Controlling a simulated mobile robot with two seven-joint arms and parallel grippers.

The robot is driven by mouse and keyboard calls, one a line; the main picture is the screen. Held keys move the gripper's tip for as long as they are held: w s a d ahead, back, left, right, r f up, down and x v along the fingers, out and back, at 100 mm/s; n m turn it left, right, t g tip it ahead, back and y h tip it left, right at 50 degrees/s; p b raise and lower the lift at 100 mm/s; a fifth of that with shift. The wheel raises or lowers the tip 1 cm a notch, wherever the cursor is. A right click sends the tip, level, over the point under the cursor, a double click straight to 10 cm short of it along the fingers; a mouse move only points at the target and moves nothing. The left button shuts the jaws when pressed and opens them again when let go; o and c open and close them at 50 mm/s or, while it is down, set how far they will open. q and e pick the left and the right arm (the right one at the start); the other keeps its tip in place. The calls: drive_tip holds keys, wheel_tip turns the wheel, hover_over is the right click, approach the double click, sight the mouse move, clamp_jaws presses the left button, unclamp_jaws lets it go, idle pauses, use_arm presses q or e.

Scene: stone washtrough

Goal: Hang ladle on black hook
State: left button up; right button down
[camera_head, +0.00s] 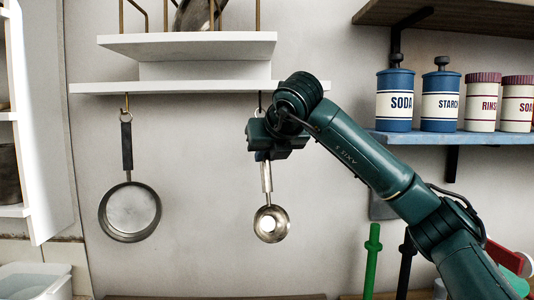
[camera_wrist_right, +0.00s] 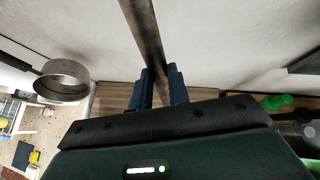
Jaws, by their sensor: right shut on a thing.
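The ladle hangs upright with its steel bowl (camera_head: 270,223) at the bottom, in front of the wall. My right gripper (camera_head: 264,152) is shut on its handle, and the fingers show around the handle (camera_wrist_right: 150,40) in the right wrist view. A small ring (camera_head: 259,113) shows at the top, just above my gripper. A thin dark hook (camera_head: 261,100) comes down from the white shelf (camera_head: 190,87) right at the ring. I cannot tell whether the ring is on the hook or only in front of it. My left gripper is not in view.
A blue shelf (camera_head: 450,138) with several canisters is at the right. A green-handled tool (camera_head: 372,260) stands below. The wall between pan and ladle is clear.

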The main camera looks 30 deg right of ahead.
drive_tip(key=c, duration=0.7)
unclamp_jaws()
drive_tip(key=shift+o, duration=0.2)
drive_tip(key=shift+s, duration=0.1)
idle(0.5)
drive_tip(key=v, duration=0.7)
drive_tip(key=shift+p, duration=0.35)
idle(0.5)
drive_tip(key=s+a, duration=0.5)
drive_tip(key=s, duration=0.3)
drive_tip(key=shift+s+p, duration=0.2)
drive_tip(key=shift+p, duration=0.15)
idle(0.3)
